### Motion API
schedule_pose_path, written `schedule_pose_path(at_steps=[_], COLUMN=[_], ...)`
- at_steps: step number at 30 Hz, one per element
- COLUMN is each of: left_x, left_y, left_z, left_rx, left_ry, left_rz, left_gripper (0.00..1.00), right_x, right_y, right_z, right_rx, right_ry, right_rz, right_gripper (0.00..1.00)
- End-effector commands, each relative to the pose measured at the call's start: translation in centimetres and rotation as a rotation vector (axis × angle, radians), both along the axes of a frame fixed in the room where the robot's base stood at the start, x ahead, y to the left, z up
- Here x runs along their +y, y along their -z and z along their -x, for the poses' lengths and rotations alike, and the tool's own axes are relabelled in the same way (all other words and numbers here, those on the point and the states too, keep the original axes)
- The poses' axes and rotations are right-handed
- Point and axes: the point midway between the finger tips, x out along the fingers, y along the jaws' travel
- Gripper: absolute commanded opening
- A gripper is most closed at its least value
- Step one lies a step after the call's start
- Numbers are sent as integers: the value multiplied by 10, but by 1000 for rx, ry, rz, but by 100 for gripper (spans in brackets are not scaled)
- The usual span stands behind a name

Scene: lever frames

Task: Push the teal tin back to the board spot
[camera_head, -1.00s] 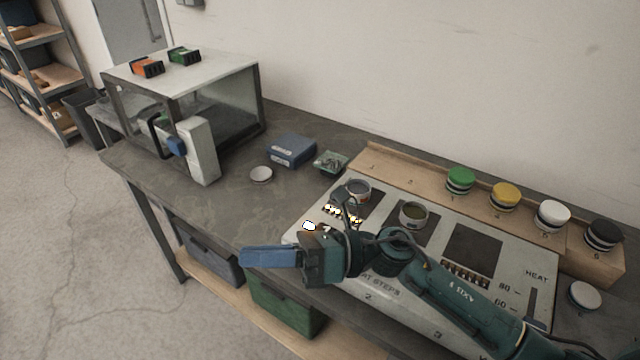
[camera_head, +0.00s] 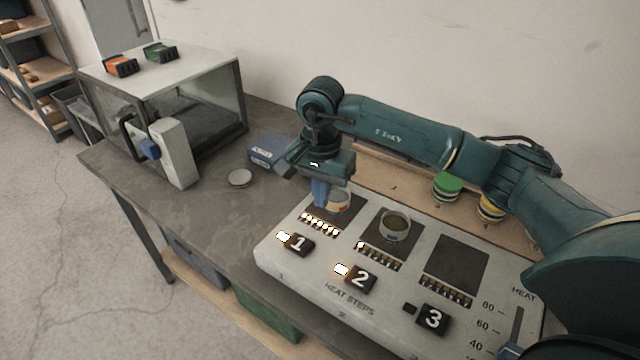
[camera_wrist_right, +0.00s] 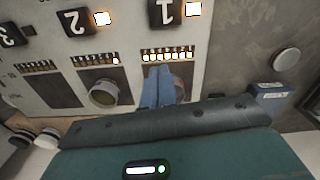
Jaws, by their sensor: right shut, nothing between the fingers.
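A small open tin (camera_head: 339,203) stands on the dark square of step 1, partly hidden behind my fingers; its colour is not clearly teal. A second open tin (camera_head: 396,226) with olive-green contents stands on the square of step 2, and it also shows in the right wrist view (camera_wrist_right: 103,93). The heat board (camera_head: 300,268) lies on the bench. My right gripper (camera_head: 320,193) is shut and empty, its blue fingers pointing down right beside the first tin. I cannot tell whether they touch it. In the wrist view the fingers (camera_wrist_right: 157,90) cover most of that tin. My left gripper is not in view.
The square of step 3 (camera_head: 455,262) is bare. Green-lidded (camera_head: 447,186) and yellow-lidded (camera_head: 490,208) jars stand on the wooden ledge behind. A blue box (camera_head: 268,150) and a pale round disc (camera_head: 240,178) lie left of the board. A glass-sided cabinet (camera_head: 200,95) stands further left.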

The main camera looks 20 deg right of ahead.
Motion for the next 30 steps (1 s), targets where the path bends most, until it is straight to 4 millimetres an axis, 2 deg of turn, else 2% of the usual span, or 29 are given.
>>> schedule_pose_path(at_steps=[9,12,18,30], left_x=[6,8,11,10], left_y=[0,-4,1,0], left_z=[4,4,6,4], left_rx=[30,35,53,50], left_ry=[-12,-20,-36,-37], left_rz=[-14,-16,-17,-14], left_gripper=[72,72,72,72], right_x=[1,-14,-28,-31], right_y=[68,63,64,65], right_z=[2,-12,-23,-25], right_rx=[5,0,1,1], right_ry=[0,4,2,0], right_rz=[-2,-2,-3,-3], right_gripper=[0,0,0,0])
